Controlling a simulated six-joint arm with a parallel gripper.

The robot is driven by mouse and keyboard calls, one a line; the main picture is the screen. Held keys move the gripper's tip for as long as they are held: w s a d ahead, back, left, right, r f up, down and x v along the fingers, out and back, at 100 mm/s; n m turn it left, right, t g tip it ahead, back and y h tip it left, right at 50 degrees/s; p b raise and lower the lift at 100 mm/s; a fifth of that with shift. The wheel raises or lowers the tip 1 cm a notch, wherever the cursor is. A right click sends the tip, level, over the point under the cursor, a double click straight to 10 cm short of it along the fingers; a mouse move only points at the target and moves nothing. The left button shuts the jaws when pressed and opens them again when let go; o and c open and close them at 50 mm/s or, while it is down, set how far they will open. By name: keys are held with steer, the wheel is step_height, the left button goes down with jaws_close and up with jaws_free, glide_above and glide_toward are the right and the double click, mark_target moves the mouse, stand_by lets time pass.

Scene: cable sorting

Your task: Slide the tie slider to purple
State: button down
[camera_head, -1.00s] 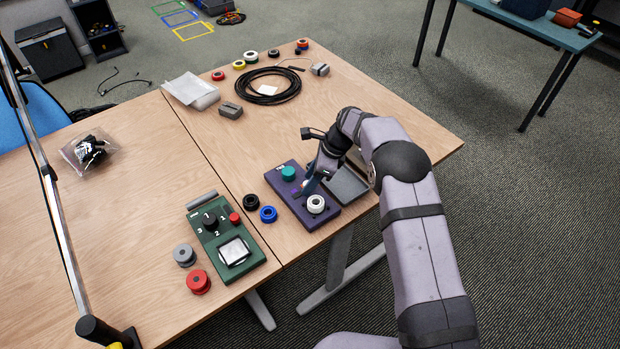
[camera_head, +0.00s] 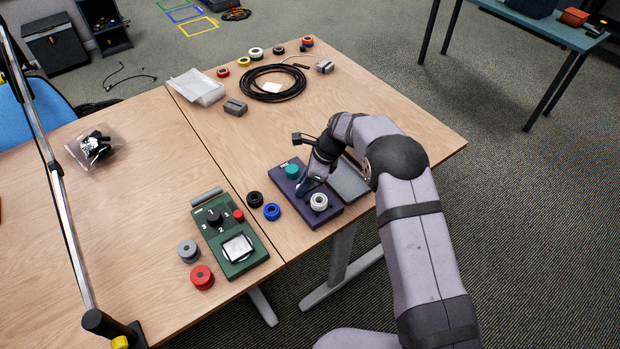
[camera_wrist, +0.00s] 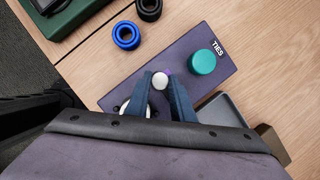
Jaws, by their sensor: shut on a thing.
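The dark purple panel (camera_head: 333,212) lies near the table's right front edge and is marked TIES in the wrist view (camera_wrist: 190,62). A teal round knob (camera_head: 292,171) stands at its far end and a white ring-shaped part (camera_head: 319,202) at its near end. My gripper (camera_head: 302,188) is down at the panel between these two. In the wrist view its blue fingers (camera_wrist: 161,85) are shut on a small white slider knob (camera_wrist: 160,80). A purple patch (camera_wrist: 170,72) shows beside the knob. The slider's track and other colour marks are mostly hidden by the fingers.
A grey tray (camera_head: 350,182) sits right beside the panel. Black (camera_head: 254,199) and blue (camera_head: 272,211) rolls stand close to its left. A green panel (camera_head: 247,263) with a dial and red button lies further left. A coiled black cable (camera_head: 272,96) lies at the back.

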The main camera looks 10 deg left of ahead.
mark_target(311, 195)
steer(key=shift+s+a, duration=0.2)
steer(key=c, duration=1.5)
jaws_free()
steer(key=shift+c, duration=0.2)
steer(key=shift+w+d+r, duration=0.1)
steer(key=shift+d+r, duration=0.05)
steer(key=shift+r, duration=0.1)
steer(key=b+v, duration=0.1)
steer(key=v, duration=0.5)
steer(key=shift+r+b, duration=0.3)
steer(key=shift+r, duration=0.05)
steer(key=shift+d, duration=0.2)
